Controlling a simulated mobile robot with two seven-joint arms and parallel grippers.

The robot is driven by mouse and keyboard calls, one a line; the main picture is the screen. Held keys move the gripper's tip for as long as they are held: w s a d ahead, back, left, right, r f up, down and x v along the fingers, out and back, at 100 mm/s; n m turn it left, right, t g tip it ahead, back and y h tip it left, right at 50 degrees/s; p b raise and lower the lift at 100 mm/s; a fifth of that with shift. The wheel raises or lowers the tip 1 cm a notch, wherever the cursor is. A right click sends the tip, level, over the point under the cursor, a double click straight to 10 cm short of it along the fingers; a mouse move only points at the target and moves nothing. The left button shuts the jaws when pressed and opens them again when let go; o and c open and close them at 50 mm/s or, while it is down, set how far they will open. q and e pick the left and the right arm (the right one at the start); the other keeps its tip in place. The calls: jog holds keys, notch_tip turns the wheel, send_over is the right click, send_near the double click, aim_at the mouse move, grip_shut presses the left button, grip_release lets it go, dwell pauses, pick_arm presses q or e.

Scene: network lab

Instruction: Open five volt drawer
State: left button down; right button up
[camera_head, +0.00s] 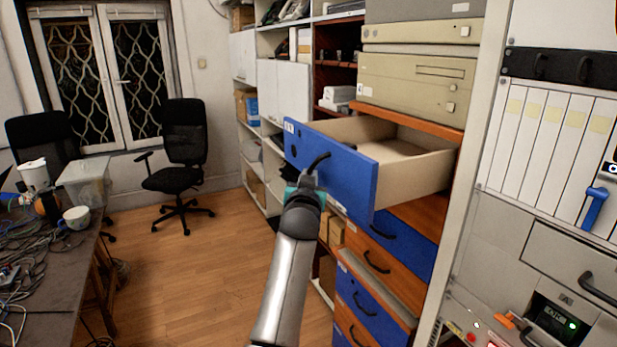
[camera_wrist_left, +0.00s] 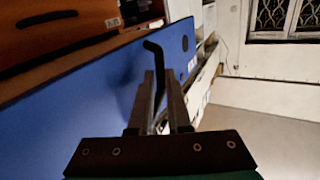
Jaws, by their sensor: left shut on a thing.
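A blue-fronted drawer (camera_head: 332,163) is pulled well out of the wooden cabinet, and its pale inside (camera_head: 400,170) looks empty in the part I see. A small label is at the front's upper left; I cannot read it. The drawer has a dark bar handle (camera_head: 318,163). My left gripper (camera_head: 309,180) is at this handle and shut on it. In the left wrist view the handle (camera_wrist_left: 152,75) runs between the two fingers of the gripper (camera_wrist_left: 160,95), against the blue front (camera_wrist_left: 90,100). My right gripper is not in view.
More drawers, blue (camera_head: 400,236) and orange (camera_head: 375,268), are below. Beige equipment (camera_head: 415,80) stands above. A white rack (camera_head: 545,140) is at the right. A cluttered table (camera_head: 50,270) and black chairs (camera_head: 180,150) are at the left. The wooden floor (camera_head: 200,270) between is clear.

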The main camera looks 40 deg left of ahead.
pick_arm(q)
jog(key=c, duration=1.1)
grip_release()
jog(key=shift+c, duration=0.2)
jog(key=b+v, duration=0.1)
jog(key=v, duration=1.4)
jog(key=shift+b, duration=0.4)
jog(key=shift+d+f, duration=0.1)
